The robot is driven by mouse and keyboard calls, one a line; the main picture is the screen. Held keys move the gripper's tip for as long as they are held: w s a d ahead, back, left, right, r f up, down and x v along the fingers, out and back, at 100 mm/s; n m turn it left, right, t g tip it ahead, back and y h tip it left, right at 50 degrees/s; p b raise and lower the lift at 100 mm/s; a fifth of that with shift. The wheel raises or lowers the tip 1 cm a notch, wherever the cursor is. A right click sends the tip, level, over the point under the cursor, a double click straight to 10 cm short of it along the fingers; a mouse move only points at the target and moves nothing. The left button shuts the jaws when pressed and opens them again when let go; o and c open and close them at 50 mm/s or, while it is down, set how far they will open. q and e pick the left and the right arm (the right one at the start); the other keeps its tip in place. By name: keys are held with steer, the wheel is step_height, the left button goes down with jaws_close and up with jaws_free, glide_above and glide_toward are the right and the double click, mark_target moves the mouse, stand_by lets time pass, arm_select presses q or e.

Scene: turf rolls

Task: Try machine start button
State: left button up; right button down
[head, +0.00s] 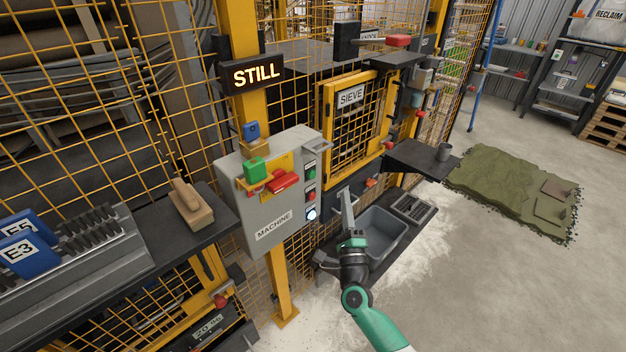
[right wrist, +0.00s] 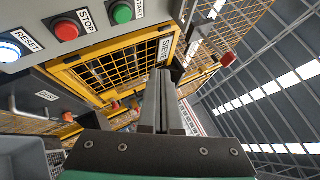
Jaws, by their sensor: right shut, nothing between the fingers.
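The grey machine control box (head: 245,205), labelled MACHINE, stands on a yellow post. Its buttons show large in the right wrist view: the green START button (right wrist: 122,12), the red STOP button (right wrist: 66,29) and the lit white-blue RESET button (right wrist: 10,50). The box also carries a red handle (head: 282,181) and a green padlock (head: 256,168). My right gripper (head: 346,194) is shut and empty, to the right of the box and apart from the buttons; it also shows in the wrist view (right wrist: 164,72). My left gripper is out of view.
A lit STILL sign (head: 256,74) hangs above the box. The yellow SIEVE door (head: 350,125) stands behind my right gripper, with a grey bin (head: 372,236) below. A wooden-handled brush (head: 191,205) lies on the left shelf. Green turf (head: 510,190) lies on the right floor.

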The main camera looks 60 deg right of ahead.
mark_target(312, 175)
steer(key=shift+w, duration=0.1)
steer(key=w+d+b, duration=0.2)
steer(key=w+b, duration=0.2)
steer(key=w, duration=0.4)
steer(key=shift+w+b, duration=0.2)
steer(key=shift+b, duration=0.2)
steer(key=shift+d, duration=0.1)
stand_by(1.6)
steer(key=shift+w+d+b, duration=0.15)
steer(key=shift+w+b, duration=0.15)
steer(key=shift+w, duration=0.1)
